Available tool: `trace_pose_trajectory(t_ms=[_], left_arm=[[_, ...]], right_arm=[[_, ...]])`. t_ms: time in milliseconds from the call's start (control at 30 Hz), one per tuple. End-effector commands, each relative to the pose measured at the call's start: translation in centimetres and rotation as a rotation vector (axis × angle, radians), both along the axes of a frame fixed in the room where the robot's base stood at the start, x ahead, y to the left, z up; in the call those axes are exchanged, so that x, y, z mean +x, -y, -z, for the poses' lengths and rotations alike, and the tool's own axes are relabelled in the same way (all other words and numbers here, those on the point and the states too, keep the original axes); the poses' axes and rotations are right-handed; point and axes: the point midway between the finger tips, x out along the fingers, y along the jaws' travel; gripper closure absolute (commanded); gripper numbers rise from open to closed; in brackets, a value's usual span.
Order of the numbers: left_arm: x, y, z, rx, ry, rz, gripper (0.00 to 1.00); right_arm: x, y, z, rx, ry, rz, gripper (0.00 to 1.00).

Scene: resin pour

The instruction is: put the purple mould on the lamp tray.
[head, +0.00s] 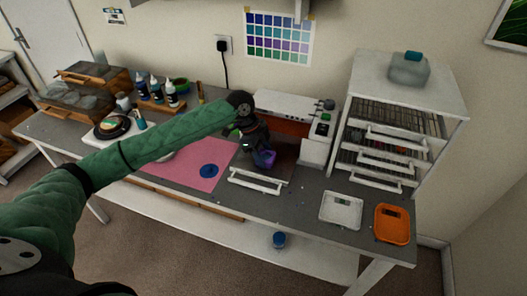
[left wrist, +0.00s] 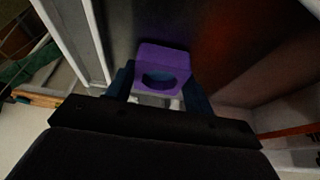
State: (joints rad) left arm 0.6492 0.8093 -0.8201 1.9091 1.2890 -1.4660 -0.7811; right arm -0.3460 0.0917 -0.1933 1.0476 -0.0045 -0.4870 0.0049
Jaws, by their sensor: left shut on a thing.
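The purple mould (head: 266,159) is a small block with a round, blue-looking hollow, seen clearly in the left wrist view (left wrist: 163,58). My left gripper (head: 258,150) is shut on it, with a finger at either side in the left wrist view (left wrist: 158,88). The lamp tray (head: 282,174) looks like the dark pulled-out plate with a white front handle, before the white lamp housing (head: 290,106). The mould is over this plate in the picture; I cannot tell whether it touches it. My gripper hides part of the plate. My right gripper is not in view.
A pink mat (head: 185,172) with a blue disc (head: 209,171) lies left of the tray. A drawer cabinet (head: 393,150) stands to the right. A white tray (head: 341,211) and an orange tray (head: 393,224) lie at the front right. Bottles (head: 156,92) stand at the back left.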

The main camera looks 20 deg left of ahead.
Motion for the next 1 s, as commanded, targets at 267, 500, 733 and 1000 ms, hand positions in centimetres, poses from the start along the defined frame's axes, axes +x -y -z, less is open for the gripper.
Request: trace_pose_trajectory(t_ms=[267, 500, 733, 1000], left_arm=[[0.0, 0.0, 0.2, 0.000, 0.000, 0.000, 0.70], [0.0, 0.0, 0.4, 0.000, 0.000, 0.000, 0.26], [0.0, 0.0, 0.3, 0.000, 0.000, 0.000, 0.26], [0.1, -0.6, -1.0, 0.001, 0.001, 0.000, 0.26]], right_arm=[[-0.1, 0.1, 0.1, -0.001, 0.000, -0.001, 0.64], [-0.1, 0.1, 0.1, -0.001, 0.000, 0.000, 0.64], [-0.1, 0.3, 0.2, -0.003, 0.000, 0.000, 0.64], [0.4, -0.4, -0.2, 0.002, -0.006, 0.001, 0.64]])
